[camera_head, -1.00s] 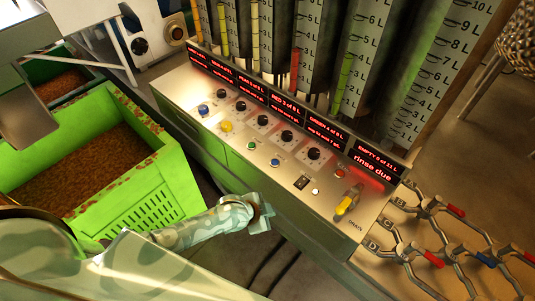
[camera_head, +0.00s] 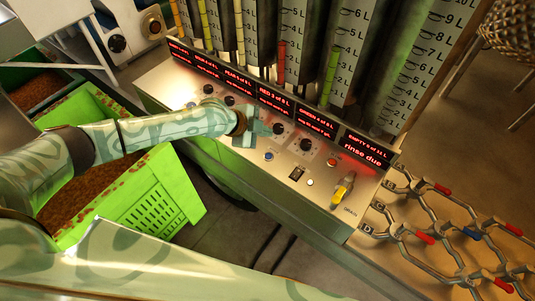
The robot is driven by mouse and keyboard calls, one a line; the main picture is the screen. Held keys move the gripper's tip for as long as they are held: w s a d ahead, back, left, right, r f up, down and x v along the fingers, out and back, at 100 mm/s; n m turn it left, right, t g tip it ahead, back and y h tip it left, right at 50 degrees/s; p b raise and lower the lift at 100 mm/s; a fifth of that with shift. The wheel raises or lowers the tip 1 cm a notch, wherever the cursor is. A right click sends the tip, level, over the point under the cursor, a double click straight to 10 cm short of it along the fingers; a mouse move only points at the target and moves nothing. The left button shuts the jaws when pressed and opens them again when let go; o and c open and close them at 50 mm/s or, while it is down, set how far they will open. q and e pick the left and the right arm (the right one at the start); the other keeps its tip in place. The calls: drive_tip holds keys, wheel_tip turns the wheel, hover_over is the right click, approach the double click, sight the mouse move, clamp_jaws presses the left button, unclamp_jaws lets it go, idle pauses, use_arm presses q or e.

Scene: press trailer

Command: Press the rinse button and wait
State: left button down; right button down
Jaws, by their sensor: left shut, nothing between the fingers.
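The control panel (camera_head: 285,188) is a metal sloped box with red-lit displays; the rightmost display (camera_head: 362,153) reads "rinse due". Below the displays are black knobs (camera_head: 305,145) and small buttons: a blue button (camera_head: 268,156), a red button (camera_head: 332,162) and a pale button (camera_head: 310,182). A dark switch (camera_head: 297,174) sits beside the pale button. The button labels are too small to read. My left gripper (camera_head: 260,130) is shut and empty over the middle of the panel, left of the red button; contact cannot be told. It hides part of the panel. My right gripper is not in view.
A yellow drain handle (camera_head: 343,188) stands at the panel's right end. Pipes with red and blue valve handles (camera_head: 424,237) lie to the right. Graduated tubes (camera_head: 345,45) rise behind. A green bin (camera_head: 160,205) is at left, partly behind my left arm.

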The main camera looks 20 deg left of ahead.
sight(269, 156)
use_arm(q)
drive_tip(key=shift+f, duration=0.15)
wheel_tip(269, 156, down, 9)
drive_tip(key=b, duration=0.7)
drive_tip(key=shift+r, duration=0.2)
drive_tip(key=shift+f, duration=0.15)
idle(1.6)
drive_tip(key=shift+f+b, duration=0.3)
drive_tip(key=shift+b, duration=0.15)
drive_tip(key=shift+f+b, duration=0.3)
drive_tip(key=shift+f, duration=0.05)
idle(0.4)
drive_tip(key=shift+r, duration=0.15)
drive_tip(key=shift+r+p, duration=0.6)
drive_tip(key=shift+r, duration=0.1)
